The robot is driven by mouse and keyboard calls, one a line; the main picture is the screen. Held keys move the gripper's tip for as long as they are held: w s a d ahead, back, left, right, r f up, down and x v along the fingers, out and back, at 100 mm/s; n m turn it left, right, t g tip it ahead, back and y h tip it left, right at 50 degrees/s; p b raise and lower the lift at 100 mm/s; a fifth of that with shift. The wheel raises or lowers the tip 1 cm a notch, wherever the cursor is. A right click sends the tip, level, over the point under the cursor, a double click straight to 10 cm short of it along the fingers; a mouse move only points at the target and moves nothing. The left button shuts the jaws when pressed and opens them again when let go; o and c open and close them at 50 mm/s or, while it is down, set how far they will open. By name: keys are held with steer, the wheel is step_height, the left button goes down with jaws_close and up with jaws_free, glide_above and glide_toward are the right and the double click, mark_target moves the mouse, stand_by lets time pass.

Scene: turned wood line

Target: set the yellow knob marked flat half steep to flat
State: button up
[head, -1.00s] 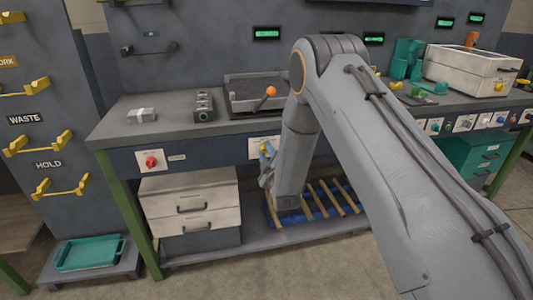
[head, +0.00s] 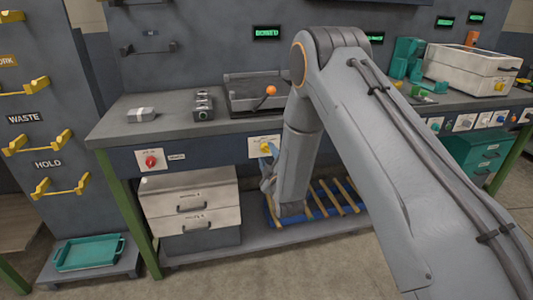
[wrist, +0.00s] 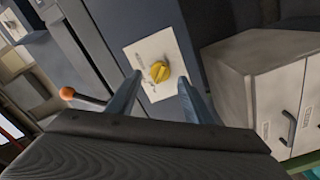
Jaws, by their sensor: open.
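The yellow knob (head: 265,147) sits on a white plate (head: 254,152) on the front panel of the workbench, partly behind my fingertips in the head view. In the wrist view the yellow knob (wrist: 159,71) shows clearly on its white plate (wrist: 146,49), its grip ridge slanting in the picture. The lettering is too small to read, so I cannot tell which mark it points to. My gripper (wrist: 160,78) is open and empty. Its blue fingers lie either side of the knob in the wrist view, with gaps on both sides. My gripper (head: 269,158) also shows below the knob in the head view.
A red knob (head: 150,161) is on a plate to the left. An orange-tipped lever (head: 271,90) stands above on the bench tray. Pale drawers (head: 190,206) stand below the bench, left of my gripper. A slatted blue rack (head: 340,207) lies low behind my arm.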

steer(key=v, duration=0.4)
steer(key=shift+s+d, duration=0.1)
steer(key=shift+s, duration=0.3)
steer(key=shift+d+r, duration=0.1)
steer(key=s+d+r+m+g+h+p, duration=0.2)
steer(key=s+d+r+m+g+h, duration=0.2)
steer(key=s+d+m+g, duration=0.6)
steer(key=s+d+r+m+g, duration=0.1)
steer(key=s+d+r+g, duration=0.1)
steer(key=s, duration=0.7)
steer(key=s+d+r+m+g+p, duration=0.1)
steer(key=s+d+r+m+g, duration=0.1)
steer(key=s+d, duration=0.3)
steer(key=s+d+r+m+g+h, duration=0.1)
steer(key=s+d+r+m+g, duration=0.1)
steer(key=s, duration=1.2)
steer(key=shift+d+r+g+p, duration=0.4)
steer(key=shift+d+g, duration=0.3)
steer(key=shift+d, duration=0.55)
